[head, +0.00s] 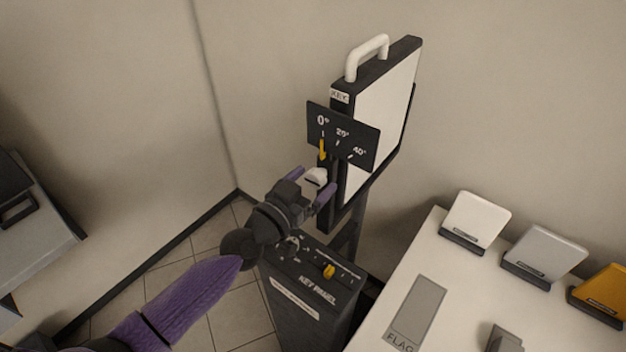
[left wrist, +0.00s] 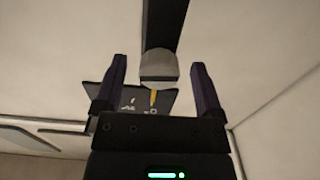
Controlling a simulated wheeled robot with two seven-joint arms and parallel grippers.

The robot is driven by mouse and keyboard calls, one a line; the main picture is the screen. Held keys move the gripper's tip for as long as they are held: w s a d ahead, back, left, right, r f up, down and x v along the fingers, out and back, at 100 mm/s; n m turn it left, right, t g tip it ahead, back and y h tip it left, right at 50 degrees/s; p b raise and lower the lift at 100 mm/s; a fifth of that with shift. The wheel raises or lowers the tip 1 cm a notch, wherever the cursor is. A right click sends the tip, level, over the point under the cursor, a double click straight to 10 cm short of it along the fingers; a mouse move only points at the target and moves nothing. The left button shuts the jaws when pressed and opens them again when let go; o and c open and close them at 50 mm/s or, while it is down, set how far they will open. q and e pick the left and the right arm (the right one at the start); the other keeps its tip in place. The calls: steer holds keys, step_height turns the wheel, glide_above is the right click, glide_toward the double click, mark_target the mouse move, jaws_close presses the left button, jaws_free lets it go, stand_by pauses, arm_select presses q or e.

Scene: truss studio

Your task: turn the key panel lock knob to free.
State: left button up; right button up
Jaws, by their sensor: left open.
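The key panel (head: 385,100) is a white-faced, dark-edged board with a KEY tag and a white top handle, on a dark post. Its angle plate (head: 350,130) reads 0, 20 and 40 degrees, with the yellow pointer (head: 322,149) at 0. The dark KEY PANEL pedestal (head: 300,305) below has a yellow knob (head: 329,271) on top; its small markings are unreadable. My left gripper (head: 311,184) is open, its purple fingers on either side of a pale grip (head: 316,176) under the plate. In the left wrist view this grip (left wrist: 158,68) shows between the spread fingers; contact is unclear.
A pale table (head: 460,290) at the right holds a white, a grey and an amber panel (head: 600,290) on stands, and a grey FLAG strip (head: 418,312). A grey unit (head: 35,240) stands at the far left. Tiled floor is clear between it and the pedestal.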

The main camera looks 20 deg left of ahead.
arm_select(q)
steer(key=shift+w+d, duration=0.1)
steer(key=shift+w, duration=0.1)
jaws_close()
stand_by(0.3)
